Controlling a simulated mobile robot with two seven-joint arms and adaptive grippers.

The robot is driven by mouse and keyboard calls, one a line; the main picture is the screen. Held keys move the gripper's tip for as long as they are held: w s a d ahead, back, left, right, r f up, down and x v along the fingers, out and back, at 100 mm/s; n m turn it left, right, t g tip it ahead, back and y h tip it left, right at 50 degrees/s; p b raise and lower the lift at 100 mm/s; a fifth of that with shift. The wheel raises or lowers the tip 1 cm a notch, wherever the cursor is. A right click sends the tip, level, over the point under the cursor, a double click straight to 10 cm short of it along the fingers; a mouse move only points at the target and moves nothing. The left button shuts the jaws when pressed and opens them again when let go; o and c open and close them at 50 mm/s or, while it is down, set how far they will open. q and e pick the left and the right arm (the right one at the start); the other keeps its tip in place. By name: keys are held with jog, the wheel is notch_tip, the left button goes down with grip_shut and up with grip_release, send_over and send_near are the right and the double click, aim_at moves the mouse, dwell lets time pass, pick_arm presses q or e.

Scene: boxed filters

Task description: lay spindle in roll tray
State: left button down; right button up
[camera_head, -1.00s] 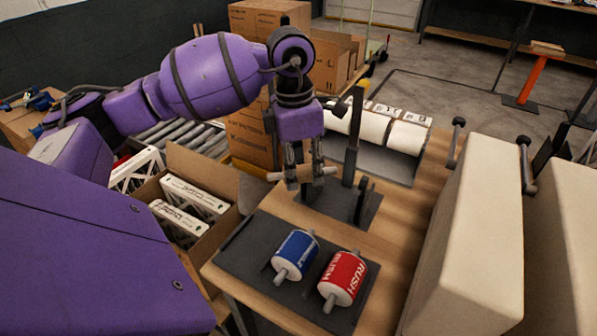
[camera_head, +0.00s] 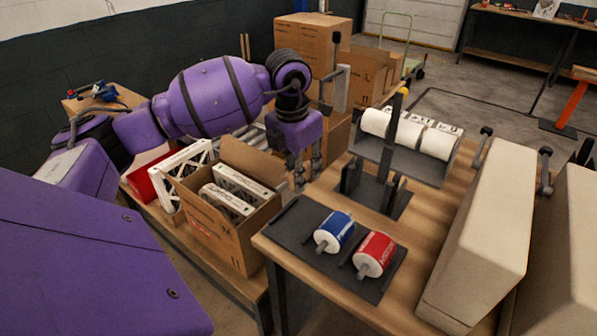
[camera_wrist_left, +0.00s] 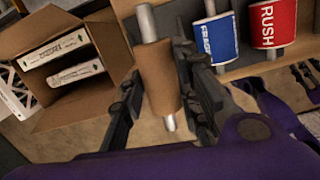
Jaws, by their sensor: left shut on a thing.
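My left gripper (camera_head: 307,172) is shut on the spindle, a brown cardboard core on a pale metal rod. The spindle (camera_wrist_left: 158,75) shows between the two dark fingers in the left wrist view, its rod sticking out at both ends. In the head view it is hard to make out at the fingertips. The gripper is in the air between the open carton and the table's far left corner. A dark tray (camera_head: 288,227) lies on the table and holds a blue roll (camera_head: 334,232) and a red roll (camera_head: 374,254).
An open carton (camera_head: 226,240) with white filter boxes stands left of the table. A dark upright stand (camera_head: 383,190) and a rack of white rolls (camera_head: 437,143) are behind the tray. A large cream block (camera_head: 480,235) fills the table's right side.

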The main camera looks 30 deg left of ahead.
pick_arm(q)
jog(key=shift+r, duration=0.1)
jog(key=shift+f, duration=0.65)
notch_tip(320, 180, down, 9)
jog(key=b, duration=0.3)
jog(key=shift+f+b, duration=0.55)
jog(key=shift+f, duration=0.65)
pick_arm(e)
jog(key=shift+s+d+f, duration=0.25)
jog(key=shift+s+f, duration=0.05)
jog(key=shift+f, duration=0.35)
jog(key=shift+s+d+f, duration=0.2)
jog(key=shift+s+f, duration=0.1)
jog(key=shift+f, duration=0.35)
jog(key=shift+s+d+f, duration=0.25)
jog(key=shift+s+f, duration=0.05)
jog(key=shift+f, duration=0.35)
pick_arm(q)
jog(key=c, duration=1.3)
grip_release()
jog(key=shift+o, duration=0.2)
